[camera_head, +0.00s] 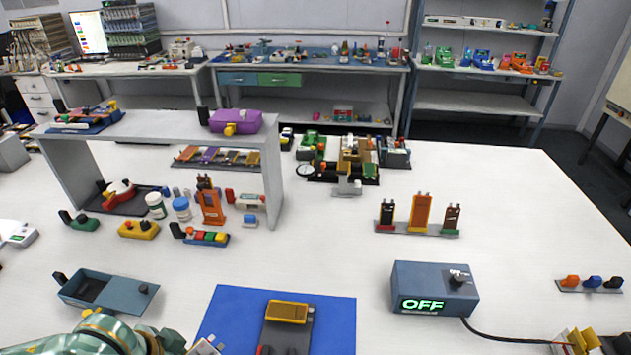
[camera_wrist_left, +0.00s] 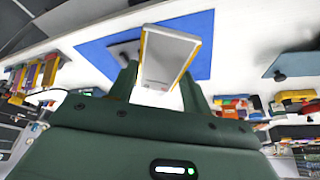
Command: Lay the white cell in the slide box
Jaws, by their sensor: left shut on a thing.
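My left gripper (camera_head: 178,344) is at the bottom edge of the head view, left of the blue mat. In the left wrist view the gripper (camera_wrist_left: 160,84) is shut on the white cell (camera_wrist_left: 168,58), a flat white piece with yellow edges standing out beyond the fingers. In the head view a small white part of the cell (camera_head: 206,347) shows by the gripper. The slide box (camera_head: 132,301) is blue-grey with an open dark hollow at its left and a dark knob at its right. It lies on the table beyond the gripper, apart from the cell. My right gripper is not clearly seen.
A blue mat (camera_head: 337,318) carries a grey holder with a yellow block (camera_head: 287,312). A blue device reading OFF (camera_head: 433,289) with a black cable stands at right. A grey shelf (camera_head: 270,170), bottles and coloured blocks stand behind the slide box. The table's middle is clear.

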